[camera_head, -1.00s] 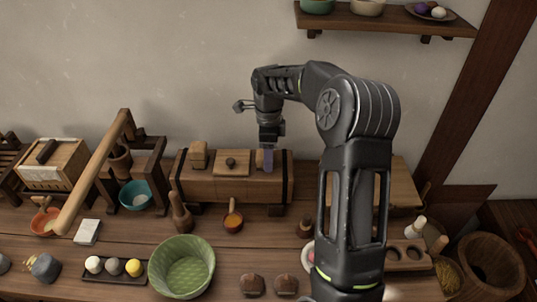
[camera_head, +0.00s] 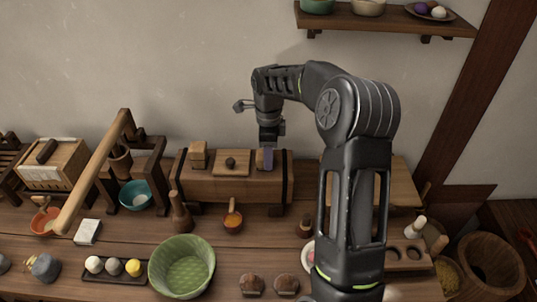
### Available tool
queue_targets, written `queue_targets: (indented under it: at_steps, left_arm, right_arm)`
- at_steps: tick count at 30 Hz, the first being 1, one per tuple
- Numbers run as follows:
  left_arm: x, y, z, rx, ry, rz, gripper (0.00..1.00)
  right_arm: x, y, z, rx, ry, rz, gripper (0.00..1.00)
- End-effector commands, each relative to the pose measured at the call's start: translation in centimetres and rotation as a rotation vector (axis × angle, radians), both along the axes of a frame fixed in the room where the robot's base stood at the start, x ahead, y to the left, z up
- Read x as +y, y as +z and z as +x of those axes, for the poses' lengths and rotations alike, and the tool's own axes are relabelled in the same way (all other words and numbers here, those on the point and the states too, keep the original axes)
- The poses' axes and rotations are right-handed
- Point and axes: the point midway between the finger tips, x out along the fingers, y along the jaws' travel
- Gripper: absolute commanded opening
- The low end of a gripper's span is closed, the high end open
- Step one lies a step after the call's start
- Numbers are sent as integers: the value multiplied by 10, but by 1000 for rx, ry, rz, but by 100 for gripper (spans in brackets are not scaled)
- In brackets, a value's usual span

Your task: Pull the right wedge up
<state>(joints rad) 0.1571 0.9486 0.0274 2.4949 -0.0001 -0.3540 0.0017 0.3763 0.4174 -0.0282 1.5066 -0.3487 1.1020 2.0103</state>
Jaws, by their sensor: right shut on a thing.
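A long wooden block-like press (camera_head: 225,190) with dark bands stands at the back of the bench against the wall. The left wedge (camera_head: 198,153) sticks up from its top at the left. A flat wooden lid with a dark knob (camera_head: 231,163) lies in the middle. The right wedge (camera_head: 259,159) is at the right of the lid, partly hidden by my gripper. My right gripper (camera_head: 268,158) points down and is shut on the right wedge. My left gripper is not in view.
A teal bowl (camera_head: 136,195) is at the left. A wall shelf (camera_head: 390,22) hangs above right.

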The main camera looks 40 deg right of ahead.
Motion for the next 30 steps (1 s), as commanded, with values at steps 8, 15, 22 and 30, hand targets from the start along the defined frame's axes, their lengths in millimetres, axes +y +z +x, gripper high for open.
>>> queue_targets:
  at_steps: [8,15,22,30]
  left_arm:
    - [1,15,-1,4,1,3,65]
    - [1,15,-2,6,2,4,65]
    - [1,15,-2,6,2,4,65]
    - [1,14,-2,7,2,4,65]
  right_arm:
    - [0,30,1,-2,1,-1,0]
    - [0,35,1,-3,0,-1,0]
    - [-1,36,1,-5,0,-2,54]
    - [0,34,0,-2,0,-1,65]
